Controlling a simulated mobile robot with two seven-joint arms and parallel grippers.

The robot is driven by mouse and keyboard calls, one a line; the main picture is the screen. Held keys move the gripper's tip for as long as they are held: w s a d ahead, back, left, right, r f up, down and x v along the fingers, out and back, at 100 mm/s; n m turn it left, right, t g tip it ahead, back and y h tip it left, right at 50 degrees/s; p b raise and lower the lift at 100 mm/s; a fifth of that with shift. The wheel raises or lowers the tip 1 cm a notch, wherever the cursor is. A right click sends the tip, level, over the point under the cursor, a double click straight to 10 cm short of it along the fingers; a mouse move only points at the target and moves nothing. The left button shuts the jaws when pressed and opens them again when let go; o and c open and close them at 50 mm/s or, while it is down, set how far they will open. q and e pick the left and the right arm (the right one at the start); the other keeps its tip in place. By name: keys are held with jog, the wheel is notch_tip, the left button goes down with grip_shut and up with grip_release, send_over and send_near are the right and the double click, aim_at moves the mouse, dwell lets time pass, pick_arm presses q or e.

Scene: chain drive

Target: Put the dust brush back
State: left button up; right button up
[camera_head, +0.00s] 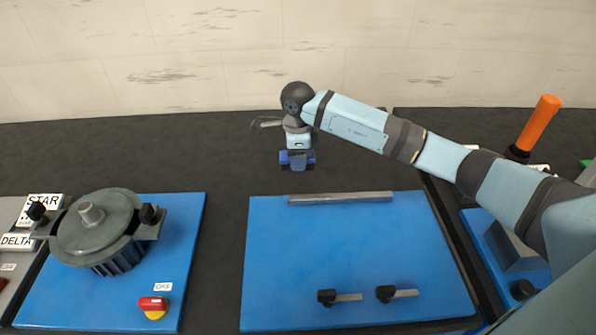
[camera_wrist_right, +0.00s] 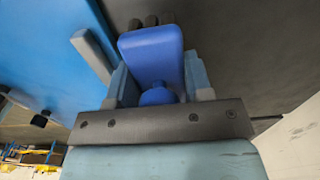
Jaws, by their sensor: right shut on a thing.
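My right gripper (camera_head: 298,161) is over the dark table, behind the middle blue plate. It is shut on a blue thing, which looks like the dust brush (camera_head: 284,158). In the right wrist view the brush (camera_wrist_right: 155,55) sits between the two fingers, with a rounded blue body and several dark tufts at its far end. I cannot tell whether the brush touches the table. My left gripper is not in view.
The middle blue plate (camera_head: 350,250) carries a grey bar (camera_head: 340,198) along its back edge and two black-knobbed pins (camera_head: 327,297) near its front. A grey motor (camera_head: 97,228) stands on the left plate. An orange handle (camera_head: 538,124) rises at right. Dark table left of my gripper is clear.

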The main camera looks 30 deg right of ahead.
aim_at(298, 181)
jog(key=shift+f, duration=2.8)
jog(key=shift+f, duration=0.15)
jog(key=o, duration=0.9)
notch_tip(298, 181, up, 12)
jog(key=shift+r, duration=0.2)
